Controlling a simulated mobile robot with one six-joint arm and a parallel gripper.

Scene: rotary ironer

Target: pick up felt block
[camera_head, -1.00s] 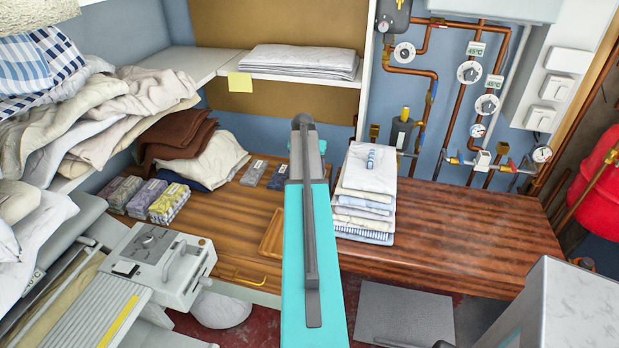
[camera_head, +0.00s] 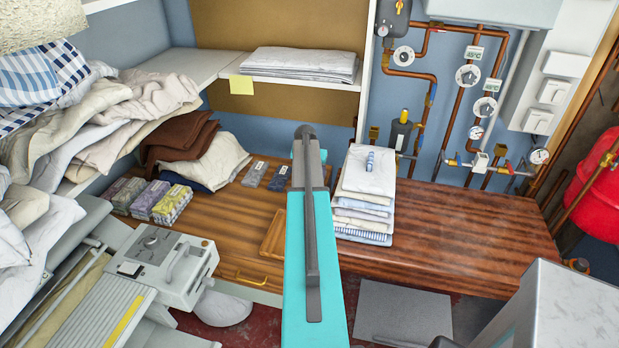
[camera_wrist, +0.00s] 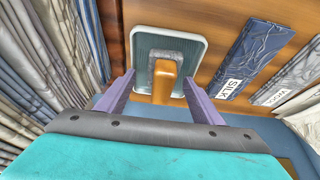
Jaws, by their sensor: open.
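The felt block (camera_wrist: 167,68) shows in the wrist view as a dark grey pad with an orange-brown wooden handle. My gripper (camera_wrist: 160,78) is open, with one purple finger to each side of the handle and visible space between. I cannot tell whether the fingertips reach the handle's height. In the head view my teal arm hides the block and most of the area around it.
A tall stack of folded linen (camera_head: 365,205) stands right of my arm; folded layers (camera_wrist: 42,62) lie close left in the wrist view. Dark labelled swatches (camera_wrist: 238,65) lie to the right. The wooden counter (camera_head: 460,222) is clear on the right.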

